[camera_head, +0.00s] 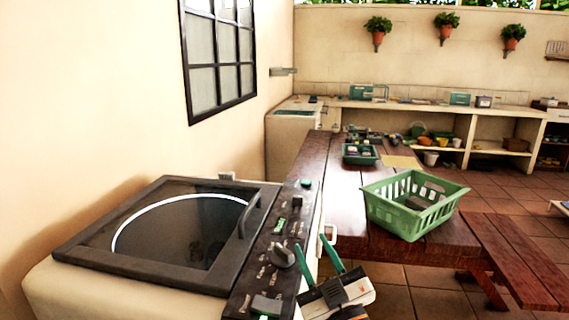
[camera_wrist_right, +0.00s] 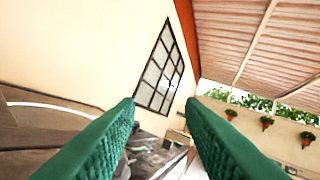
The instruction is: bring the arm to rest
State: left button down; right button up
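My right gripper (camera_head: 329,262) shows low in the head view, in front of the washing machine's control panel and near its right edge. Its two green fingers stand apart with nothing between them. In the right wrist view the fingers (camera_wrist_right: 161,112) are also spread and empty, pointing toward the wall and window. My left gripper is not in the head view. The washing machine (camera_head: 98,289) has a dark lid (camera_head: 165,235), which is down, and a dark control panel (camera_head: 270,262) with knobs.
A wooden table (camera_head: 335,205) holds a green basket (camera_head: 412,213) and a smaller dark green tray (camera_head: 361,154). A bench (camera_head: 515,255) stands at the right. A counter (camera_head: 430,107) runs along the back wall. A barred window (camera_head: 219,55) is on the left wall. Tiled floor is open at right.

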jog(key=s+d+f+m+g+h, duration=0.2)
jog(key=s+d+f+g+h, duration=0.15)
jog(key=f, duration=0.45)
jog(key=s+d+f+m+g+h, duration=0.2)
jog(key=d+f, duration=0.2)
jog(key=f, duration=0.3)
jog(key=s+d+f+m+g+h, duration=0.2)
jog(key=s+d+f+g, duration=0.1)
jog(key=f, duration=0.5)
jog(key=s+d+f+m+g, duration=0.1)
jog(key=s+d+f+g, duration=0.1)
jog(key=s+f+g, duration=0.5)
jog(key=s+d+f+g, duration=0.2)
jog(key=s+d+f, duration=0.1)
jog(key=s, duration=0.8)
notch_tip(320, 180, down, 25)
jog(key=s+g+p, duration=0.2)
jog(key=s+d+f+h+p, duration=0.1)
jog(key=s+d+f, duration=0.1)
jog(key=s+f, duration=1.2)
jog(key=shift+s+d+g, duration=0.35)
jog(key=shift+s, duration=0.65)
